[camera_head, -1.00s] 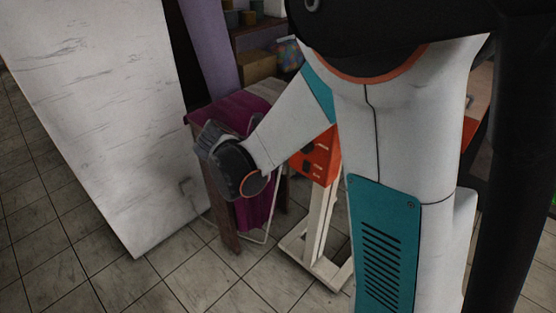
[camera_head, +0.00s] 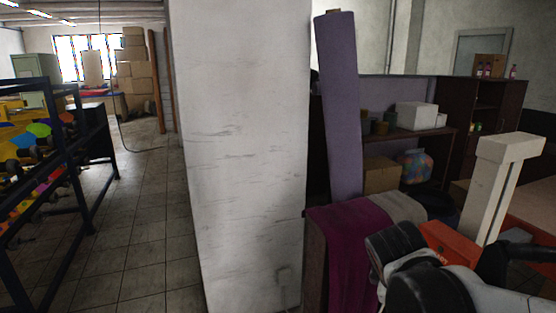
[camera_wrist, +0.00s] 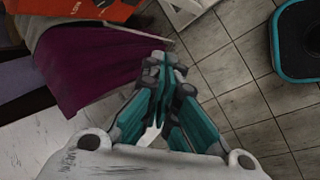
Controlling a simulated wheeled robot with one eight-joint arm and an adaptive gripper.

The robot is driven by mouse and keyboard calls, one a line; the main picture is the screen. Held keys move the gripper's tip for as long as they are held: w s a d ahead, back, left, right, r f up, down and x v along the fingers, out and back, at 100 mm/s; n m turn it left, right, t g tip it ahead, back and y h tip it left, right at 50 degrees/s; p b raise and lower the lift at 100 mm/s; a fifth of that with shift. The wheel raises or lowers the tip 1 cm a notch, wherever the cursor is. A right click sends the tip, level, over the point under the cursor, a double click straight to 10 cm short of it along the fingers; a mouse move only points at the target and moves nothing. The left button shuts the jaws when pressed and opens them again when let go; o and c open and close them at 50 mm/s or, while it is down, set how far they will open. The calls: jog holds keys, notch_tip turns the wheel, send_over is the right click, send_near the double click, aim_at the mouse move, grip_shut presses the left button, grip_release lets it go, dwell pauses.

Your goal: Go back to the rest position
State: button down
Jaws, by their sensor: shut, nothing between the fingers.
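My gripper (camera_wrist: 165,75) shows in the wrist view with its teal fingers together and nothing between them. It hangs over the grey tiled floor (camera_wrist: 225,70), beside a purple cloth (camera_wrist: 88,65) draped over a small table. In the head view, part of my white and black arm is at the lower right, in front of the table with the purple cloth (camera_head: 345,240). My fingers are not visible in the head view.
A white pillar (camera_head: 240,150) stands in the middle, with a purple roll (camera_head: 340,110) leaning beside it. An orange box (camera_head: 450,243) and a white post (camera_head: 495,190) are at the right. A dark rack (camera_head: 95,150) stands at the left. The tiled aisle (camera_head: 150,210) is clear.

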jog(key=s+a+r+m+t+y, duration=0.2)
jog(key=s+a+m+y, duration=0.2)
jog(key=s+m, duration=0.5)
jog(key=shift+s+a+r+m, duration=0.3)
jog(key=shift+a+m, duration=0.4)
jog(key=shift+m, duration=0.6)
